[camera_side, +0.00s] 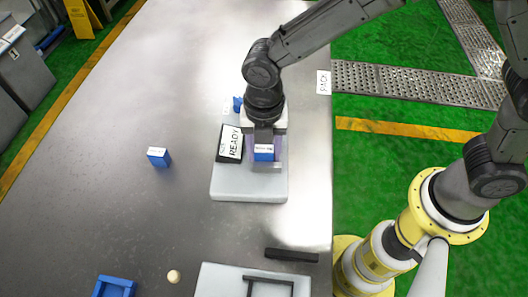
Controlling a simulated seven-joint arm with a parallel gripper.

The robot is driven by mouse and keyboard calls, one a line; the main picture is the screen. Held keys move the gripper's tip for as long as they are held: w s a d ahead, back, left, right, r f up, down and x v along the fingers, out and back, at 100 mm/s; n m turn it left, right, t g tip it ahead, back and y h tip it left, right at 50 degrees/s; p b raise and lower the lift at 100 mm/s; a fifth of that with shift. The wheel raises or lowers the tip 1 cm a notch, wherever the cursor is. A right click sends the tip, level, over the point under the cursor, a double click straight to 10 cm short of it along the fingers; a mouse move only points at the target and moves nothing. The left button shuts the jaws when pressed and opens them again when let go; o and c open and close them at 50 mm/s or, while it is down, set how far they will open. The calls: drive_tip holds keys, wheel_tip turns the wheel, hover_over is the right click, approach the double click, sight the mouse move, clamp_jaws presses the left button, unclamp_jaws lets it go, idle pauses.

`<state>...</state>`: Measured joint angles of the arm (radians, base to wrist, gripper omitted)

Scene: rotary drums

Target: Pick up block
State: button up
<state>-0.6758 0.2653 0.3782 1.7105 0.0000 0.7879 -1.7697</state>
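One blue block (159,157) with a white label on top stands alone on the grey table, left of the middle. Another blue block (263,153) with a white label sits at my gripper (265,151), over a pale platform (250,190). My gripper points down at this second block, and its dark body hides part of the area behind. I cannot tell whether the fingers touch the block or how far apart they are. A small blue piece (237,103) shows partly behind my gripper.
A black-framed sign reading "READY" (230,143) lies beside my gripper on the platform. A black bar (291,255), a white tray (225,280), a blue frame (115,287) and a pale ball (174,276) lie at the front. The table's left part is clear.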

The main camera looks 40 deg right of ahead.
clamp_jaws()
drive_tip(key=shift+r, duration=0.1)
